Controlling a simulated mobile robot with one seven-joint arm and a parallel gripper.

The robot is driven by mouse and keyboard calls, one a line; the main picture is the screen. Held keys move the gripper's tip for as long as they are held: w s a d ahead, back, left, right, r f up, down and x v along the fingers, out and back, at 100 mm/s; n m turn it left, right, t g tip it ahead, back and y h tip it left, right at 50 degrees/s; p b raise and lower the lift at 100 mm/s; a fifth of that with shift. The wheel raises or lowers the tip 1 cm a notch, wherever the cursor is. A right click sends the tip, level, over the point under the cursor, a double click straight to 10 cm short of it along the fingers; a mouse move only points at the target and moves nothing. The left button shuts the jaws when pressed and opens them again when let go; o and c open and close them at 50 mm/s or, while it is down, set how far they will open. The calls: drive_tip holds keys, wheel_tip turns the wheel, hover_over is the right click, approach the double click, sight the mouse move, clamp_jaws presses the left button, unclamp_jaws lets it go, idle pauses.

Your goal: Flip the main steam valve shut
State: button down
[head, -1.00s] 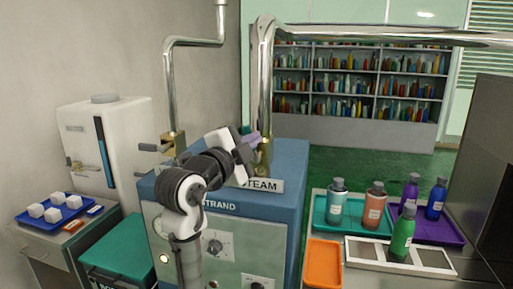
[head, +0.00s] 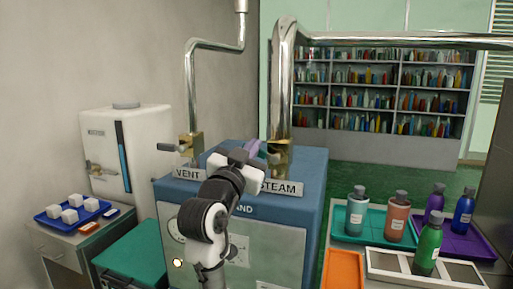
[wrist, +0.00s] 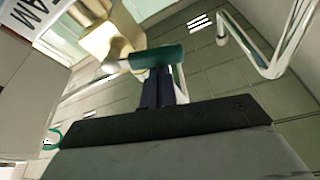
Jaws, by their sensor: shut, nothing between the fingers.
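The steam valve (head: 280,157) is a brass body under the thick steel pipe, behind the STEAM label (head: 280,188) on the blue machine. In the wrist view the brass valve (wrist: 112,42) carries a green-sleeved lever (wrist: 158,57) pointing sideways; my wrist hides this lever in the head view. My gripper (head: 253,148) is just left of the steam valve. Its dark fingers (wrist: 160,80) are shut together and empty, with their tips at the lever's sleeve. I cannot tell whether they touch it.
A second brass valve (head: 190,148) with a grey lever stands behind the VENT label (head: 187,174), under a thinner pipe. Trays with several bottles (head: 397,217) stand to the right. A blue tray of white cubes (head: 72,211) is at left.

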drive_tip(key=n, duration=0.1)
drive_tip(key=f+n+y, duration=0.1)
drive_tip(key=shift+w+a+f+n+b, duration=0.1)
drive_tip(key=shift+a+f+n+b, duration=0.2)
drive_tip(key=shift+a+n, duration=0.1)
drive_tip(key=shift+d, duration=0.1)
idle(0.5)
wheel_tip(320, 180, up, 4)
drive_tip(key=p, duration=0.4)
drive_tip(key=b+v, duration=0.4)
drive_tip(key=v, duration=0.6)
drive_tip(key=shift+d+f, duration=0.2)
